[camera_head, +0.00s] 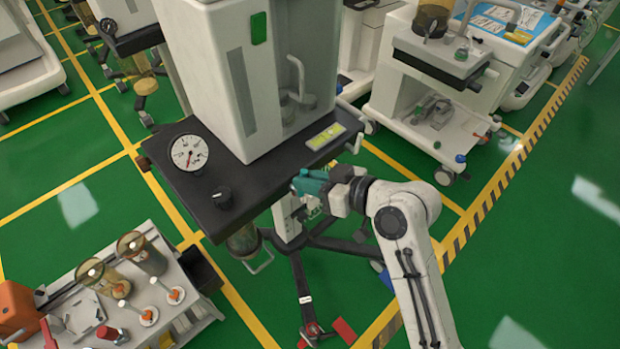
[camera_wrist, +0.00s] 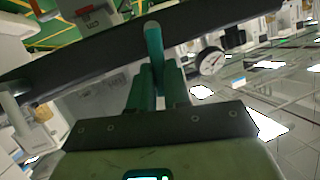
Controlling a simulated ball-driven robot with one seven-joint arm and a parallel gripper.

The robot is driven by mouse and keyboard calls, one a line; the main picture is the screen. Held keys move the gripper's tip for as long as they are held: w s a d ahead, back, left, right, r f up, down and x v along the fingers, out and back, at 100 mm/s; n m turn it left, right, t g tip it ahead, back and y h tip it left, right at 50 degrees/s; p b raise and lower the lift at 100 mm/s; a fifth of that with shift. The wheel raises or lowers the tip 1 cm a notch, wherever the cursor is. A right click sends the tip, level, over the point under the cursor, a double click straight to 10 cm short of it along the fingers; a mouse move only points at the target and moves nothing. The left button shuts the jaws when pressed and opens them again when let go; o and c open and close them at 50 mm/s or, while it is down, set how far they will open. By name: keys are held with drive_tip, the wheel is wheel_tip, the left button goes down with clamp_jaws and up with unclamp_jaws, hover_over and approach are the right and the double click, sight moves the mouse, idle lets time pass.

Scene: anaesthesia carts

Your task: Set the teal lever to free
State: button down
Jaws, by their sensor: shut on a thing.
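The teal lever (camera_wrist: 152,40) stands between my fingertips in the wrist view, with its rounded end showing above them. My gripper (camera_head: 303,183) is at the right front edge of the dark shelf (camera_head: 245,185) of the tall grey cart (camera_head: 225,75). The gripper (camera_wrist: 154,82) is shut on the lever, one teal finger on each side. In the head view the fingers and the lever are close in colour and I cannot separate them clearly. No lettering for the lever's positions can be read.
A round gauge (camera_head: 189,153) and a black knob (camera_head: 222,196) are on the dark shelf. A yellow-green label (camera_head: 326,136) lies near its right edge. A low cart with amber jars (camera_head: 117,284) stands at lower left. Green floor is open at right.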

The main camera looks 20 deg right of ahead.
drive_tip(key=c, duration=1.1)
unclamp_jaws()
drive_tip(key=v, duration=1)
drive_tip(key=shift+s+d, duration=0.2)
drive_tip(key=shift+s, duration=0.15)
drive_tip(key=shift+r, duration=0.1)
drive_tip(key=s+d+f+m+g+h+p, duration=0.1)
drive_tip(key=s+f+g+h, duration=0.3)
drive_tip(key=s+f, duration=0.4)
drive_tip(key=s+d+f+m+g+h+p, duration=0.1)
drive_tip(key=s+d+f+m+g+h, duration=0.2)
drive_tip(key=s+f+g, duration=0.3)
drive_tip(key=s+f+m, duration=0.1)
drive_tip(key=s+f, duration=0.1)
drive_tip(key=s, duration=0.3)
drive_tip(key=shift+s+d+g+h+p, duration=0.25)
drive_tip(key=shift+d+g+h+p, duration=0.1)
drive_tip(key=shift+g+h, duration=0.05)
